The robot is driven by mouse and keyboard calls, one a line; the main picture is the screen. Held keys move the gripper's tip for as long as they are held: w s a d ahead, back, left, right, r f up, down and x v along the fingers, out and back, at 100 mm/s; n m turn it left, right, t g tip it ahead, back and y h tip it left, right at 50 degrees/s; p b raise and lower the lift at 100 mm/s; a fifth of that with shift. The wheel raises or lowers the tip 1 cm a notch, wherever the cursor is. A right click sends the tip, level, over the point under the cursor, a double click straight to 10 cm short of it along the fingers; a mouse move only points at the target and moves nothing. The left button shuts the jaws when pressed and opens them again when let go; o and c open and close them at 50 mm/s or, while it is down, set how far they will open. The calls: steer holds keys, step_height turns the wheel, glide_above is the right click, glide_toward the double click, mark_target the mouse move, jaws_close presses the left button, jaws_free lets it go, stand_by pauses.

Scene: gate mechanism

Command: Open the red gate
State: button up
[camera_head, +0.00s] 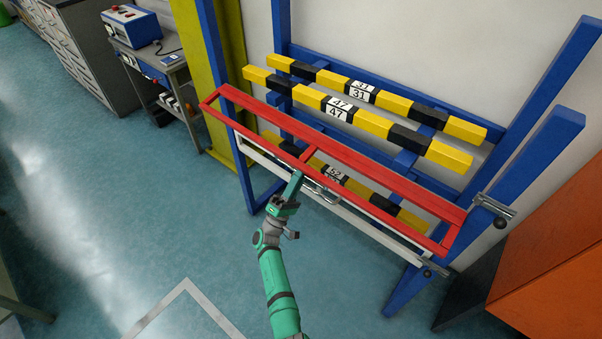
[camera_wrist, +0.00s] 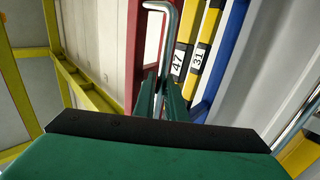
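The red gate (camera_head: 350,150) is a long red bar frame with a middle crosspiece, on the front of a blue rack. It slants down to the right and looks tilted outward. A grey metal handle (camera_head: 321,192) lies along its lower side, near the middle. My gripper (camera_head: 297,180) is at the handle's left part. In the wrist view the bent handle (camera_wrist: 174,30) runs down between my two green fingers (camera_wrist: 164,98), which stand close on either side of it. I cannot tell whether they touch it. A red part of the gate (camera_wrist: 135,50) shows left of the handle.
Yellow-black bars (camera_head: 350,114) numbered 47 and 31 sit behind the gate on the blue rack (camera_head: 540,150). A yellow post (camera_head: 215,80) stands at left and an orange cabinet (camera_head: 555,260) at right. The floor in front is clear.

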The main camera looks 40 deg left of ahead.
steer(key=o, duration=0.4)
steer(key=shift+r, duration=0.1)
steer(key=v, duration=1.1)
steer(key=shift+w, duration=0.1)
